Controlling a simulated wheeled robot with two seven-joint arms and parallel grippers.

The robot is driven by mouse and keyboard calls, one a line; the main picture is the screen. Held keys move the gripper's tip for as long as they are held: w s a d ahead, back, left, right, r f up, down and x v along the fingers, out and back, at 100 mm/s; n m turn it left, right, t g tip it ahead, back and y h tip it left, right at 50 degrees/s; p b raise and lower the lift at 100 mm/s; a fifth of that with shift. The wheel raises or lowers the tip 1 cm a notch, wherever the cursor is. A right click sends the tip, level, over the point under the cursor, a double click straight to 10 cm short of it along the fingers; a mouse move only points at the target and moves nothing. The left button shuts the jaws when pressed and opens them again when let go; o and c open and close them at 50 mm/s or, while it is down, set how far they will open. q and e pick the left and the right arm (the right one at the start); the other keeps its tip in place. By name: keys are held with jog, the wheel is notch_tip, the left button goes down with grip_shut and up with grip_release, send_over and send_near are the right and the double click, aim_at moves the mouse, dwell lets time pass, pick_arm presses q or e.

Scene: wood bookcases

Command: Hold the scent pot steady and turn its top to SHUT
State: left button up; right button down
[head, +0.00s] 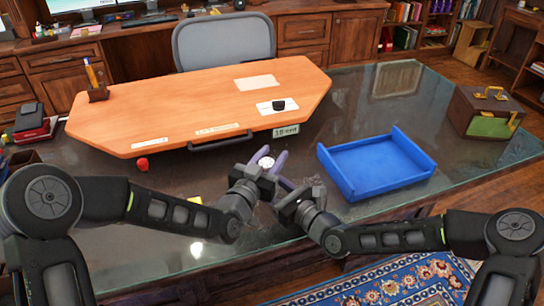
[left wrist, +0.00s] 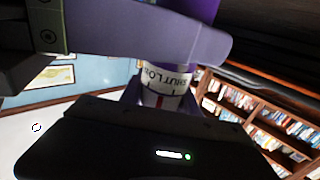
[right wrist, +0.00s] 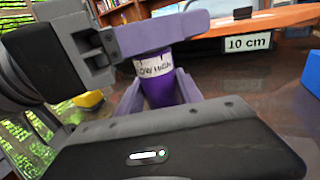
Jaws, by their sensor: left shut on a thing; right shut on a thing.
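The scent pot (head: 267,163) is between my two grippers over the near part of the glass table; only its pale top shows in the head view. In the right wrist view its purple body (right wrist: 160,91) carries a white band (right wrist: 153,66) with "LOW" and "HIGH". In the left wrist view the band (left wrist: 168,78) looks inverted and shows "SHUT" and part of "LOW". My left gripper (head: 270,158) is shut on the pot's top. My right gripper (head: 279,184) is shut on its body below. Fingers hide much of the pot; I cannot tell the setting.
An orange board (head: 200,110) with a dark handle lies behind the grippers, with a "10 cm" label (head: 286,131) at its edge. A blue tray (head: 375,165) is close on the right. A red object (head: 142,164) and a yellow object (head: 194,201) lie left. A case (head: 485,112) stands far right.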

pick_arm(q)
grip_shut()
jog(key=shift+d+m+h, duration=0.1)
jog(key=shift+m+h, duration=0.2)
jog(key=shift+h, duration=0.2)
jog(key=shift+r+m+g+h, duration=0.1)
jog(key=shift+m+g+h, duration=0.5)
jog(key=shift+g+h, duration=0.15)
jog(key=shift+s+d+m+g+h, duration=0.2)
jog(key=shift+m+g+h, duration=0.6)
jog(key=shift+h, duration=0.1)
jog(key=shift+s+d+m+g+h, duration=0.15)
jog(key=shift+d+m+g+h, duration=0.05)
jog(key=shift+m+g+h, duration=0.6)
jog(key=o, duration=1.2)
grip_release()
jog(key=shift+o, duration=0.2)
jog(key=shift+s, duration=0.1)
